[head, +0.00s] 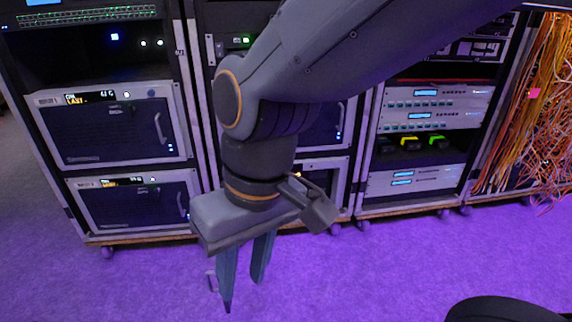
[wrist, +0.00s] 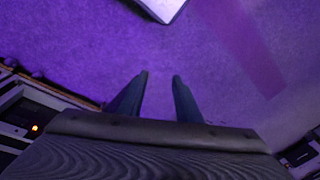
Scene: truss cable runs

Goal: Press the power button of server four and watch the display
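Two server units with dark fronts and small displays sit in the left rack, an upper server (head: 112,130) and a lower server (head: 140,204). Each has a lit display strip and a round white button-like spot at its top, and a handle at the right. Their labels are too small to read, so I cannot tell which is server four. More units in the middle rack (head: 325,185) are mostly hidden behind my arm. My gripper (head: 242,295) points down over the floor in front of the racks, open and empty. Its two fingers also show apart in the wrist view (wrist: 160,78).
The right rack (head: 435,105) holds pale units and yellow and green items. Orange cables (head: 530,110) hang at the far right. The racks stand on castors. The purple-lit floor (head: 360,275) in front is mostly clear. A pale flat object (wrist: 162,8) edges into the wrist view.

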